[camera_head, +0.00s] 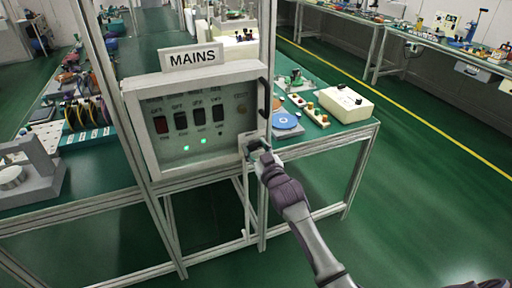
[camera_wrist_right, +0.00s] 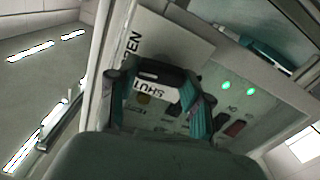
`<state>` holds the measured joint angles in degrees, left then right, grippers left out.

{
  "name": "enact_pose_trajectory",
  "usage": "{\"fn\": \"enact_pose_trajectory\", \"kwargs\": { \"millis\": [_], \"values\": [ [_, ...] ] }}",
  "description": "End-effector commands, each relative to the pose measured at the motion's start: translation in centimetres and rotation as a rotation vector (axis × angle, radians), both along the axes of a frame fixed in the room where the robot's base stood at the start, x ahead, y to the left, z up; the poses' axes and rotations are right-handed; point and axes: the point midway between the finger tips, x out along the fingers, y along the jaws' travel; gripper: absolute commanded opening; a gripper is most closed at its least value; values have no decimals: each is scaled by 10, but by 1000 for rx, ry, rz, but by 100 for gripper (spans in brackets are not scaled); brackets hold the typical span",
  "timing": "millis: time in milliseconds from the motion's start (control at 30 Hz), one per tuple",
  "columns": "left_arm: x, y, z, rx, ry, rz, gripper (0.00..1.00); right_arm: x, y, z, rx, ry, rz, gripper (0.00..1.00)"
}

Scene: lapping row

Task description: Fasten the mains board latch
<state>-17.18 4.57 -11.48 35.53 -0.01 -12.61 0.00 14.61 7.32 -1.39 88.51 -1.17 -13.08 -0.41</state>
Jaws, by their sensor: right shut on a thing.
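The mains board (camera_head: 205,115) is a pale box with a row of switches, two green lights and a MAINS sign above. Its panel also shows in the right wrist view (camera_wrist_right: 235,108). My right gripper (camera_head: 257,149) is at its lower right corner. In the right wrist view the teal fingers (camera_wrist_right: 162,108) are shut around the latch, a dark part (camera_wrist_right: 148,72) at the board's edge. Lettering reading SHUT shows between the fingers, and a partly covered OPEN beside them. The latch is mostly hidden by my gripper in the head view. My left gripper is not in view.
A green bench (camera_head: 345,132) behind the board holds a cream box (camera_head: 346,103), a blue disc (camera_head: 285,121) and small parts. Metal frame posts (camera_head: 267,60) stand beside the board. Green floor (camera_head: 420,200) is clear at right.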

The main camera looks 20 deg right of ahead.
Motion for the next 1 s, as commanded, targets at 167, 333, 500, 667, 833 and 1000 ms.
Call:
{"fn": "enact_pose_trajectory", "kwargs": {
  "millis": [167,333,500,667,833,1000],
  "values": [
    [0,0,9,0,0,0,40,0,1,2,-152,3,0,15],
    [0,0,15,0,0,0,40,0,1,0,-315,6,1,15],
    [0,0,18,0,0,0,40,0,2,0,-478,7,0,15],
    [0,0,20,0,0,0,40,0,3,-1,-630,9,1,15],
    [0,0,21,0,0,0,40,0,3,-2,-791,11,1,15],
    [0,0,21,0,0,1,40,0,3,-3,-952,13,1,15]
  ]
}}
